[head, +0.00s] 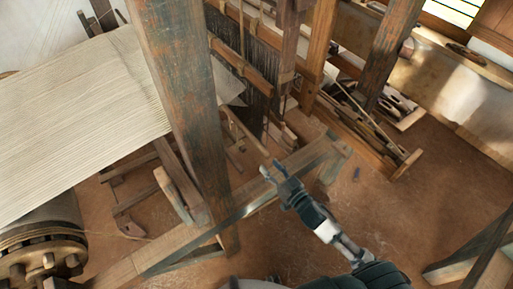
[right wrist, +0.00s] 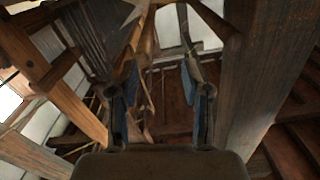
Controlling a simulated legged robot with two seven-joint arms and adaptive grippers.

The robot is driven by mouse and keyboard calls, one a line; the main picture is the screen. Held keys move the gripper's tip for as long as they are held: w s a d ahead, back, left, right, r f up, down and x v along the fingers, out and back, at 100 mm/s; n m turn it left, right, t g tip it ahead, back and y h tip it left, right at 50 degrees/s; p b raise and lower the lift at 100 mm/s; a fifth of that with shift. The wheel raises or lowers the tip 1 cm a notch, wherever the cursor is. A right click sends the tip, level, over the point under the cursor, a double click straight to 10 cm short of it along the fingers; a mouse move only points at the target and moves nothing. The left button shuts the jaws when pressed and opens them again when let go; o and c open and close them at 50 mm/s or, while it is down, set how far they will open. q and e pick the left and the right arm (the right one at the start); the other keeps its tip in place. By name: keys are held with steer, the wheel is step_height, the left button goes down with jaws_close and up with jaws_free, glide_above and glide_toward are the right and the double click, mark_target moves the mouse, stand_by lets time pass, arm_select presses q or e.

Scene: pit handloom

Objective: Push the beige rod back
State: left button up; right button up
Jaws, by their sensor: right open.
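A thin beige rod (head: 243,130) slants down through the loom frame in the head view, its lower end close to my right gripper (head: 270,170). My right gripper is open, in front of the loom just right of the thick wooden post. In the right wrist view, the two fingers (right wrist: 161,85) stand apart, with a light tan bar (right wrist: 145,38) beyond and between them. I cannot tell whether a finger touches the rod. My left gripper is not in view.
The thick weathered post (head: 188,100) stands close left of my gripper, with a low beam (head: 255,200) beneath. Striped cloth (head: 80,105) and a roller (head: 42,235) lie left. Dark heddles (head: 232,68) hang behind. The earthen floor (head: 420,200) is clear at right.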

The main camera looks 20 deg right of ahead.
mark_target(259, 148)
steer(key=w+p, duration=0.1)
steer(key=w, duration=0.8)
steer(key=shift+d+f, duration=0.25)
steer(key=shift+d, duration=0.1)
steer(key=a, duration=0.3)
steer(key=shift+w+a+r, duration=0.1)
steer(key=shift+c, duration=1.2)
steer(key=c, duration=0.4)
steer(key=shift+d, duration=0.35)
jaws_close()
steer(key=shift+d+f, duration=0.25)
steer(key=shift+d, duration=0.15)
steer(key=s+a+p, duration=0.1)
steer(key=s+a, duration=0.1)
steer(key=a, duration=0.4)
steer(key=shift+s+f, duration=0.15)
steer(key=o, duration=0.6)
jaws_free()
steer(key=shift+d, duration=0.15)
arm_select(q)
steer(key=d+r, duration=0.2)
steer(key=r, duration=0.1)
arm_select(e)
steer(key=shift+o, duration=0.2)
steer(key=shift+s+r, duration=0.1)
steer(key=shift+r, duration=0.2)
